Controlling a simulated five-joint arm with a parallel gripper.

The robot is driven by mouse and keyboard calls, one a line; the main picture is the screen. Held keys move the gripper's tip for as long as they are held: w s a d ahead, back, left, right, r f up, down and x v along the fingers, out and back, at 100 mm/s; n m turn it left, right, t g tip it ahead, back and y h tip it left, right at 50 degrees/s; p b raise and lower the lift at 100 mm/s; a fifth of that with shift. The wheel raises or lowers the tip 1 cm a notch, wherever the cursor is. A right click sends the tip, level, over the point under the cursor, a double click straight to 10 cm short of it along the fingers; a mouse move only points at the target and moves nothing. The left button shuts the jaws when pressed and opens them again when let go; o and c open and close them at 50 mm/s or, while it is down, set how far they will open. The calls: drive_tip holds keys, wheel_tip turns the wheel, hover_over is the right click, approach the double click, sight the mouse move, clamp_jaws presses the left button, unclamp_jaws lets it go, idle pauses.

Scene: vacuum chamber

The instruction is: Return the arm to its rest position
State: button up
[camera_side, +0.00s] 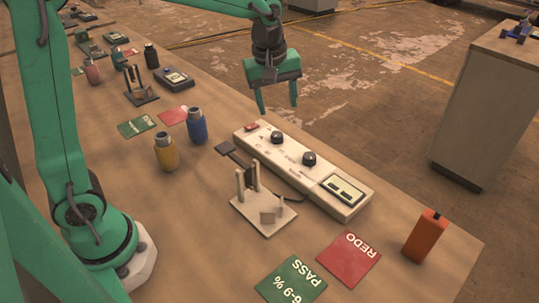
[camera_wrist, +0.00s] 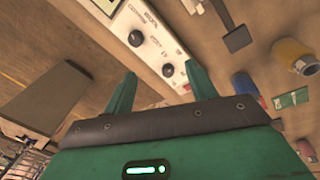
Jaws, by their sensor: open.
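My green gripper (camera_side: 277,96) is raised above the far edge of the table, behind the left end of a white control box. Its two fingers are spread apart with nothing between them. In the wrist view my gripper (camera_wrist: 153,88) also shows open and empty, with the control box (camera_wrist: 150,37) beyond the fingertips. My arm reaches across the top of the side view, and part of it is cut off by the frame.
The control box (camera_side: 288,155) has knobs and a display. A cabinet (camera_side: 480,110) stands right, beyond the table.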

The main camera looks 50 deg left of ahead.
drive_tip(key=s+a+r+m+t, duration=0.1)
drive_tip(key=s+a+m, duration=0.1)
drive_tip(key=s+m, duration=0.4)
drive_tip(key=s+a+r+m+t, duration=0.1)
drive_tip(key=s+m, duration=0.5)
drive_tip(key=s, duration=0.9)
drive_tip(key=shift+a+r+t, duration=0.15)
drive_tip(key=shift+a+t, duration=0.6)
drive_tip(key=shift+t, duration=0.05)
